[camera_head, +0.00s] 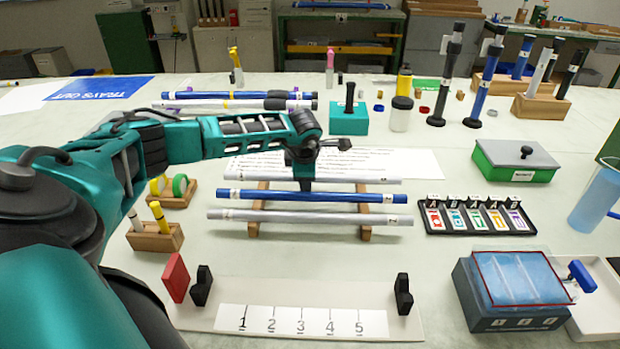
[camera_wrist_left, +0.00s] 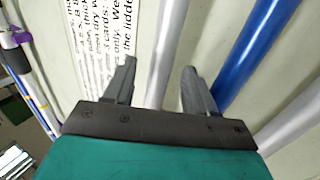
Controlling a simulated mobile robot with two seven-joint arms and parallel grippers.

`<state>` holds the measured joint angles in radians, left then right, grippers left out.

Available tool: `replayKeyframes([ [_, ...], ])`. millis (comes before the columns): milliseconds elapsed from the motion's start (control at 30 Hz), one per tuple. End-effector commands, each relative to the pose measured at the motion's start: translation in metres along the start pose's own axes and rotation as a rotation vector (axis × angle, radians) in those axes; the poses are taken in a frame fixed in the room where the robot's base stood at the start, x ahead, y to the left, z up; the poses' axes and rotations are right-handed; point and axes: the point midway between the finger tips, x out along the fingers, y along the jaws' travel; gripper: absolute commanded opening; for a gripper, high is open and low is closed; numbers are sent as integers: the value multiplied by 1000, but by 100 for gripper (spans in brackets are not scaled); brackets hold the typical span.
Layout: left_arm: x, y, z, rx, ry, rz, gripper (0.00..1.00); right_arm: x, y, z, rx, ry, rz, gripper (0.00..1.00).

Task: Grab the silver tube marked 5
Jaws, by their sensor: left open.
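Three tubes lie across a wooden rack (camera_head: 255,228): a rear silver tube (camera_head: 355,177), a blue tube (camera_head: 270,194) and a front silver tube (camera_head: 300,217). Their small end labels are too small to read surely, so I cannot tell which is marked 5. My left gripper (camera_head: 304,180) points down over the rear silver tube near its middle. In the left wrist view the open left gripper (camera_wrist_left: 158,68) has this silver tube (camera_wrist_left: 168,45) running between its fingers, with the blue tube (camera_wrist_left: 258,45) just right of them. My right gripper is out of view.
Behind the rack lie a printed sheet (camera_head: 400,162) and more blue and silver tubes (camera_head: 240,95). A numbered strip (camera_head: 300,320) with black holders (camera_head: 403,294) lies in front. A card tray (camera_head: 480,216) and a blue-topped box (camera_head: 515,290) stand right.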

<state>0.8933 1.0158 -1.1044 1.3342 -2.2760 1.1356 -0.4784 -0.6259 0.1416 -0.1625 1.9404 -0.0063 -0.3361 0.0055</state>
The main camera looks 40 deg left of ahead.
Motion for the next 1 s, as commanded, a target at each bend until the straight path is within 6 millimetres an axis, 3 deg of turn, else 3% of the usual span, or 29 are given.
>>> replayKeyframes([
  [200, 1, 0, 0, 0, 0, 0, 56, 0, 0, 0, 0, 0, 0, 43],
  [800, 0, 0, 0, 0, 0, 0, 0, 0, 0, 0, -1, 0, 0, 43],
  [1000, 0, 0, 0, -1, 0, 0, 0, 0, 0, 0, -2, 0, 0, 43],
])
